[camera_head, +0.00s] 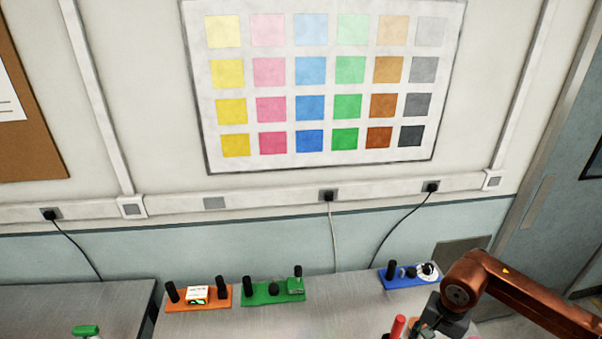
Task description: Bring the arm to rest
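My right arm comes in from the lower right, and its dark gripper (422,328) hangs low over the bench at the bottom edge. Its fingers are small and partly cut off by the frame, so I cannot tell whether they are open or shut. A red upright piece (398,326) shows just left of it; I cannot tell whether they touch. My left gripper is not in view.
The grey bench (335,305) bears an orange board (210,303), a green board (262,296) and a blue board (398,281), each with black posts. A green-topped item (86,331) is on the left bench. The wall behind holds a colour chart (330,80).

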